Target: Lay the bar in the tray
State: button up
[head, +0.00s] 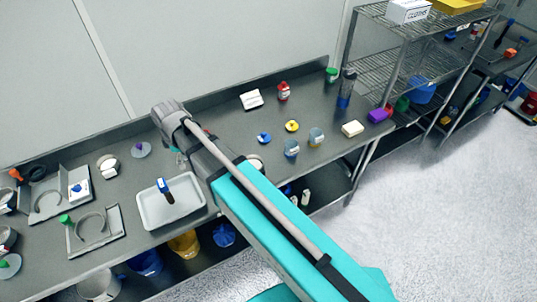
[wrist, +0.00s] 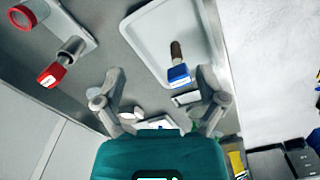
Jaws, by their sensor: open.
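The pale grey tray (head: 152,214) stands on the steel bench, and it also shows at the top of the wrist view (wrist: 152,38). A blue-ended piece with a brown handle (wrist: 178,62) lies in it; it also shows in the head view (head: 164,189). I cannot tell for sure which thing is the bar. My gripper (wrist: 162,88) is open in the wrist view, with its two fingers apart and nothing clearly held between them.
A red-ended cylinder (wrist: 55,72) lies left in the wrist view. Grey fixtures with curved rings (head: 92,226) stand left of the tray. A wall closes the bench's back.

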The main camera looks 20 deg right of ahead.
jog(key=s+d+m, duration=0.3)
jog(key=d+m, duration=0.4)
jog(key=d, duration=0.6)
jog(key=s+d+m, duration=0.4)
jog(key=d+m, duration=0.4)
jog(key=d, duration=0.5)
jog(key=shift+d, duration=0.35)
